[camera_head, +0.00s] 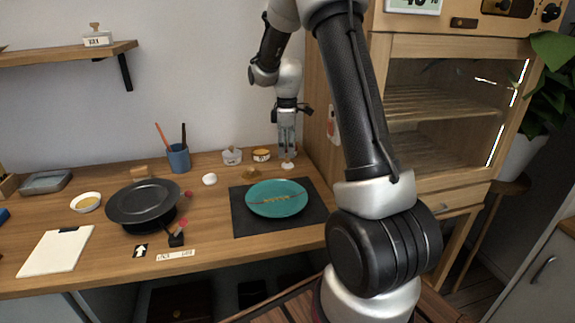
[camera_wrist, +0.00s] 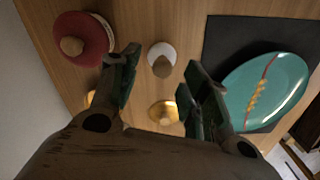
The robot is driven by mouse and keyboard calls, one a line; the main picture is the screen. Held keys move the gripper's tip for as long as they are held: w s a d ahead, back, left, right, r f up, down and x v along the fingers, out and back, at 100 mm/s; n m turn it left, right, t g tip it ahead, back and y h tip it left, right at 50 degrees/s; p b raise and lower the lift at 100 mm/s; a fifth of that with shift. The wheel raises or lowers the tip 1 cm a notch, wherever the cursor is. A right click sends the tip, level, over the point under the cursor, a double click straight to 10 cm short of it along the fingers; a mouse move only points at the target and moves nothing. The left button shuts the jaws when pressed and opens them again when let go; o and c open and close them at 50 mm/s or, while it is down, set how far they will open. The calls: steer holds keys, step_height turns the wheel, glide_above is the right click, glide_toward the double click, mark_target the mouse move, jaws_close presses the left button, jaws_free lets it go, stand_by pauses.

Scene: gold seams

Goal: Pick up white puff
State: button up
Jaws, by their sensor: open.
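The white puff, a small white disc with a beige knob on top, stands on the wooden table. In the head view the white puff (camera_head: 288,166) is right behind the dark mat, just below my gripper (camera_head: 287,153). In the wrist view the white puff (camera_wrist: 160,49) appears between the two fingertips of my gripper (camera_wrist: 162,66). The fingers are open, with nothing held. The pictures do not show clearly whether a finger touches the knob.
A red lidded thing (camera_wrist: 72,27) with a wooden knob stands near the puff. A gold thing (camera_wrist: 165,112) is close to one finger. A teal plate (camera_head: 265,205) lies on a dark mat (camera_head: 248,229). A wooden cabinet (camera_head: 390,50) stands at the right.

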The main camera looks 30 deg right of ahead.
step_height(320, 180, down, 4)
steer(key=shift+s+r, duration=0.15)
steer(key=shift+c, duration=0.3)
steer(key=c, duration=0.6)
steer(key=shift+c, duration=0.2)
steer(key=shift+c, duration=1.4)
step_height(320, 180, up, 10)
steer(key=shift+r, duration=0.1)
